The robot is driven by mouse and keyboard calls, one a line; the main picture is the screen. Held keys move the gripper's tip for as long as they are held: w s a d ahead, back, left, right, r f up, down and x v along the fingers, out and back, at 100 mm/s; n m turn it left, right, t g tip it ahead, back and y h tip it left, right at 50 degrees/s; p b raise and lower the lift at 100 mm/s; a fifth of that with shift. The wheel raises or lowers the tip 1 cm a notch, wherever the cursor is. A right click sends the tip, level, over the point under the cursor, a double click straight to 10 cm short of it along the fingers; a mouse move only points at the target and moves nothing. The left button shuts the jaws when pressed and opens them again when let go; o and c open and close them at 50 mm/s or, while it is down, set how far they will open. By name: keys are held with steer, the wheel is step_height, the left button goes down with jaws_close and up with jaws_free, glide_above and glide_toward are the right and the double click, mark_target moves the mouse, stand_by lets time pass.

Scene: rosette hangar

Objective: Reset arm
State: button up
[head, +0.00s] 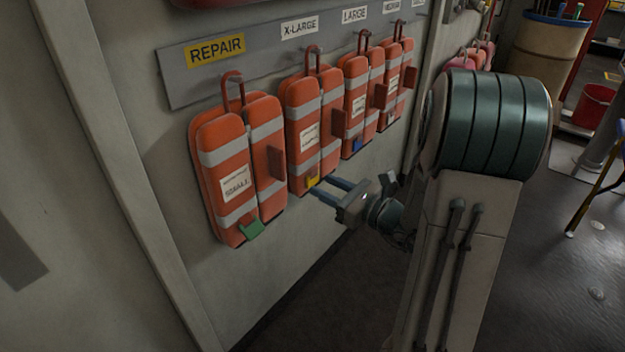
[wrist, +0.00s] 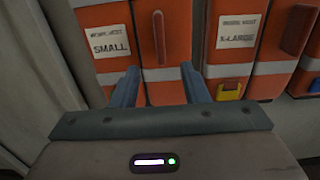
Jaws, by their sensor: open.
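My gripper (head: 332,191) is in the middle of the head view, held out toward the wall in front of the hanging orange vests. In the wrist view my gripper (wrist: 158,88) has its two blue-grey fingers apart, with nothing between them. The vest labelled SMALL (head: 208,158) hangs at the left under the REPAIR sign and has a green tag. The vest with the yellow tag (head: 300,105) hangs beside it and reads X-LARGE in the wrist view (wrist: 262,50). I cannot tell whether the fingertips touch a vest.
A grey hook rail (head: 265,58) carries the REPAIR sign (head: 216,50) and size signs. Two more orange vests (head: 352,75) (head: 391,75) hang farther right. A barrel (head: 548,45), a red bucket (head: 594,106) and open floor (head: 560,265) lie at the right.

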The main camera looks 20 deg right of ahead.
steer(key=s+a+r+n+g+p, duration=0.4)
steer(key=s+a+n+g+p, duration=0.1)
steer(key=s+a+n+g, duration=0.8)
steer(key=s+d+r+n+t+h+p, duration=0.1)
steer(key=s+d+r+n+h+p, duration=0.4)
steer(key=n+h, duration=0.5)
steer(key=shift+s+d+r+n+h, duration=0.3)
steer(key=shift+s+d+r+n, duration=0.4)
steer(key=shift+s+d+n, duration=1.45)
steer(key=shift+w+a+n, duration=0.65)
steer(key=shift+w+a, duration=0.05)
steer(key=shift+a, duration=0.05)
